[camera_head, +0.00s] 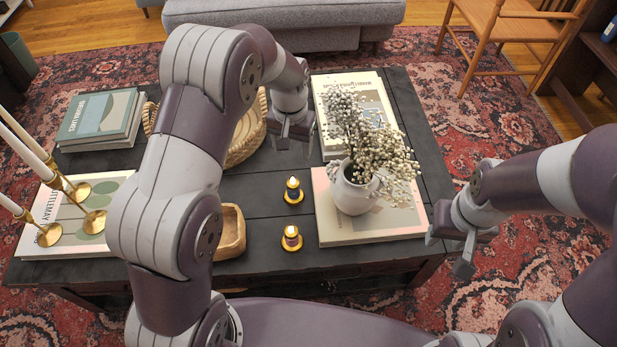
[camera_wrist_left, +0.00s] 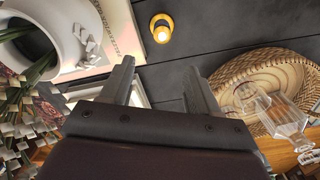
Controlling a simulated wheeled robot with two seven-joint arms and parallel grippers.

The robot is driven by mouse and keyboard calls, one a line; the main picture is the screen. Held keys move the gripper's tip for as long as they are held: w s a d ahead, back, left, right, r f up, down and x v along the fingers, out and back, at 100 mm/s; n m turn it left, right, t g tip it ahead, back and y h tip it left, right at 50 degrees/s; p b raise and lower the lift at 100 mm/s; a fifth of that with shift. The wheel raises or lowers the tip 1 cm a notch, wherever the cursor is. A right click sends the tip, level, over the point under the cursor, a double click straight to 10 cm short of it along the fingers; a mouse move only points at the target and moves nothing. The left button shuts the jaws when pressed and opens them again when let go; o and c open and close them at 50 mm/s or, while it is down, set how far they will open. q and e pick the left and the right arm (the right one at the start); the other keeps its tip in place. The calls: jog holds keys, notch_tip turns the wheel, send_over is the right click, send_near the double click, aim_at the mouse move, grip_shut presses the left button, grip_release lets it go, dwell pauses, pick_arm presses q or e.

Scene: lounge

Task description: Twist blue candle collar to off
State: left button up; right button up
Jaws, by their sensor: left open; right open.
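Two small candles with yellow bases and glowing tops stand on the dark table (camera_head: 262,192). The far candle (camera_head: 293,190) and the near candle (camera_head: 291,238) both have dark bands; which one is blue is too small to tell surely. One candle (camera_wrist_left: 161,28) shows from above in the left wrist view, beyond the fingertips. My left gripper (camera_head: 294,138) is open and empty above the table, farther back than both candles; its fingers also show in the left wrist view (camera_wrist_left: 160,82). My right gripper (camera_head: 463,252) is open and empty off the table's right edge.
A white vase (camera_head: 352,190) with dried flowers stands on books (camera_head: 330,232) right of the candles. A wicker tray (camera_head: 246,146) and wooden bowl (camera_head: 232,230) lie left. Gold candlesticks (camera_head: 94,221) and more books (camera_head: 97,115) stand farther left. Bare tabletop surrounds the candles.

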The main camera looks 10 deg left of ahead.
aim_at(293, 178)
pick_arm(q)
jog(key=f+b, duration=0.2)
jog(key=f, duration=0.4)
jog(key=f+b, duration=0.1)
jog(key=f, duration=0.5)
jog(key=shift+s+a+f+b, duration=0.1)
jog(key=shift+a+f+b, duration=0.1)
jog(key=shift+f+b, duration=0.15)
jog(key=shift+c, duration=0.2)
jog(key=shift+r, duration=0.1)
jog(key=c, duration=1)
